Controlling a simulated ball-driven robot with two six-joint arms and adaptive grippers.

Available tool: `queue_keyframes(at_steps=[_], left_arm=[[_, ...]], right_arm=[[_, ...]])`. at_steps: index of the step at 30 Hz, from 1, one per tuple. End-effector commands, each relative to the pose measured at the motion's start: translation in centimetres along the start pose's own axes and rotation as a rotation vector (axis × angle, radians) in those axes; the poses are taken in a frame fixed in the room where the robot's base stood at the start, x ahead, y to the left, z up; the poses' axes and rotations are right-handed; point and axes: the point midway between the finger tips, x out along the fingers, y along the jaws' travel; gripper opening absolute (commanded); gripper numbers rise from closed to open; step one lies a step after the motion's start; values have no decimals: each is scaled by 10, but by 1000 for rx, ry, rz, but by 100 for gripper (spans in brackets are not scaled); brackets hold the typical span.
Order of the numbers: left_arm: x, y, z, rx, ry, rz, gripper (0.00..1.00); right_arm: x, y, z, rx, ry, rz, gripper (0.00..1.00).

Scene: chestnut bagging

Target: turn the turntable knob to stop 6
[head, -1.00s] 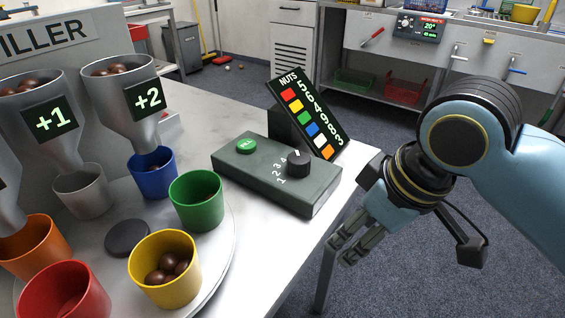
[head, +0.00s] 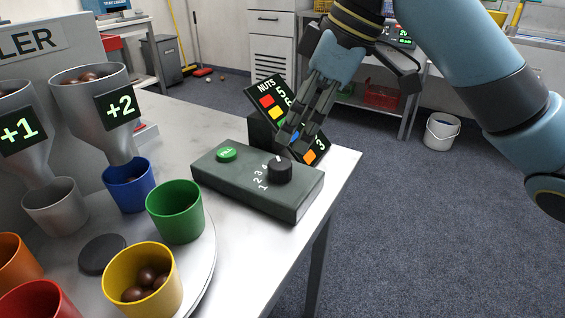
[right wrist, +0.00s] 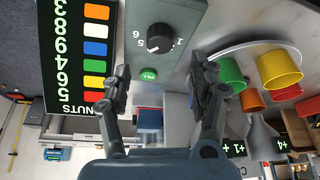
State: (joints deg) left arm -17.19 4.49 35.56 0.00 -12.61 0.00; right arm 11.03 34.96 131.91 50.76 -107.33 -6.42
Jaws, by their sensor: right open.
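The black turntable knob (head: 280,171) stands on the right part of the dark green control box (head: 258,187), beside white stop numbers. It also shows in the right wrist view (right wrist: 160,39). A pale pointer mark shows on it, but I cannot tell which stop it points at. My right gripper (head: 292,135) is open and empty, behind and above the box, partly in front of the nuts display (head: 264,100). In the right wrist view its fingers (right wrist: 160,66) are apart, with the knob beyond the gap. My left gripper is not in view.
A green button (head: 227,154) sits left of the knob on the box. The turntable (head: 203,270) carries coloured cups, including a green cup (head: 174,212) and a yellow cup (head: 142,282) with chestnuts. Grey funnels stand behind. The table's right edge is close to the box.

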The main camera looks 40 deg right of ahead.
Motion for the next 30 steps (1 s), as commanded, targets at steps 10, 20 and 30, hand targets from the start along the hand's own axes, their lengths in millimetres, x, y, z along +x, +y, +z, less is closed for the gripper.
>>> queue_keyframes(at_steps=[10,20,30], left_arm=[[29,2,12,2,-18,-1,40],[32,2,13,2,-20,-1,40],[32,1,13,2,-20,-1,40]], right_arm=[[68,-1,2,4,-1,-3,60],[79,0,1,1,-1,1,60],[79,0,1,2,-1,1,31]])
